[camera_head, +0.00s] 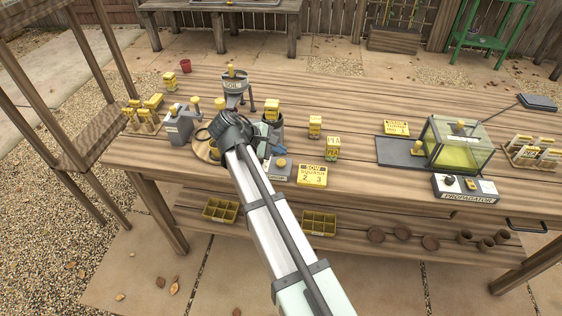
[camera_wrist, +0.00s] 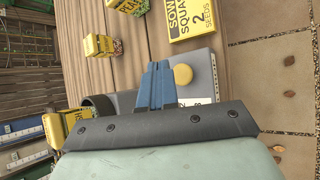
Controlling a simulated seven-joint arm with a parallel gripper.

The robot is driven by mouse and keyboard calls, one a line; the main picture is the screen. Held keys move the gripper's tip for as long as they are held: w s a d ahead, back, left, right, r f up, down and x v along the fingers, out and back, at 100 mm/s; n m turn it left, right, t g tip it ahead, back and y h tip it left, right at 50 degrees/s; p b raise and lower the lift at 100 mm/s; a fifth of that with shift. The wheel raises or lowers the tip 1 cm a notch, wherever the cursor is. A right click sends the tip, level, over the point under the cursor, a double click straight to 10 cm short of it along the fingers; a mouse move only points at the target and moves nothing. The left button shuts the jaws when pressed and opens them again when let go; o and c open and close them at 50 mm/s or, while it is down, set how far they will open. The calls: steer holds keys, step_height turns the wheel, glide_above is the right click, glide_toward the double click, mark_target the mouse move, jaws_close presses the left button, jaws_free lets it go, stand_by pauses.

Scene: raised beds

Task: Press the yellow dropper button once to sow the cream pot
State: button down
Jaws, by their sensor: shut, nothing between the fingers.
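The yellow dropper button (camera_head: 281,162) sits on a small grey box (camera_head: 277,175) near the table's front edge, just right of my arm. In the wrist view the button (camera_wrist: 183,74) is round and shows beside my fingers. My gripper (camera_head: 277,150) has blue fingers, shut and empty. In the wrist view the fingertips (camera_wrist: 158,72) are close to the button, on its left side; I cannot tell whether they touch it. I cannot make out the cream pot; my arm hides part of the table.
A soil hopper (camera_head: 234,88) and a grey box (camera_head: 178,125) stand left. The propagator (camera_head: 465,188) is at right. The table between packets and propagator is mostly clear.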

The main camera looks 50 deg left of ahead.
mark_target(278, 163)
steer(key=shift+f, duration=0.75)
steer(key=shift+f, duration=0.1)
stand_by(1.6)
steer(key=shift+f, duration=0.3)
steer(key=shift+f, duration=0.55)
stand_by(0.9)
steer(key=shift+r, duration=1)
steer(key=shift+r, duration=0.15)
steer(key=shift+r, duration=2.35)
